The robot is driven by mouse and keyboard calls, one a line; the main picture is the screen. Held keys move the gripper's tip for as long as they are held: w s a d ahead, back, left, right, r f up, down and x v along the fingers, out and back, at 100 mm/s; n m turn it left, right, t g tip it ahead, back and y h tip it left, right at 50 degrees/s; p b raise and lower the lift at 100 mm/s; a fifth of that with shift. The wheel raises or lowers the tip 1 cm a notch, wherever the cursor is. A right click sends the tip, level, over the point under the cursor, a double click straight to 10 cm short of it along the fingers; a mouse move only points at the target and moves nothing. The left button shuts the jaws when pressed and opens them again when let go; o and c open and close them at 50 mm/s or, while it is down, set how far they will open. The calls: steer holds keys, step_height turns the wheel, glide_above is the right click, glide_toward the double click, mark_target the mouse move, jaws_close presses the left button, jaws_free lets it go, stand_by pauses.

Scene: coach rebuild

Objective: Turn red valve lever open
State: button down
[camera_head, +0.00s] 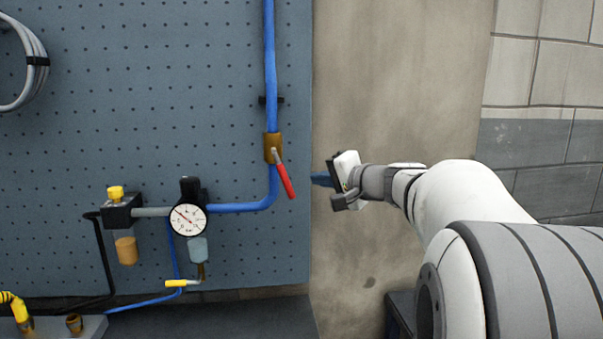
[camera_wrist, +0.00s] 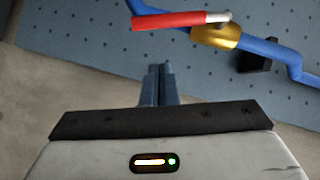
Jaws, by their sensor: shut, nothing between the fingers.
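The red valve lever (camera_head: 284,180) hangs from a brass valve (camera_head: 273,148) on the vertical blue pipe (camera_head: 270,60). It slants down and a little to the right, at an angle to the pipe. My gripper (camera_head: 317,180) is just right of the lever in the head view, apart from it, with its fingers shut and empty. In the wrist view the red lever (camera_wrist: 180,20) lies beyond the closed fingertips (camera_wrist: 160,70), with the brass valve (camera_wrist: 216,36) to its right. A gap shows between fingertips and lever.
A blue-grey pegboard (camera_head: 100,80) carries the pipes. A round gauge (camera_head: 188,219) and a block with a yellow knob (camera_head: 116,193) sit lower left. A grey cable coil (camera_head: 30,65) hangs upper left. Bare wall (camera_head: 400,70) lies behind my arm.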

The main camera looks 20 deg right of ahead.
mark_target(283, 174)
steer(key=a, duration=0.1)
steer(key=w+a+f, duration=0.1)
steer(key=a, duration=0.1)
steer(key=shift+w+a+f+p, duration=0.2)
steer(key=shift+w+a+p, duration=0.05)
steer(key=shift+a+p, duration=0.1)
steer(key=shift+d, duration=0.1)
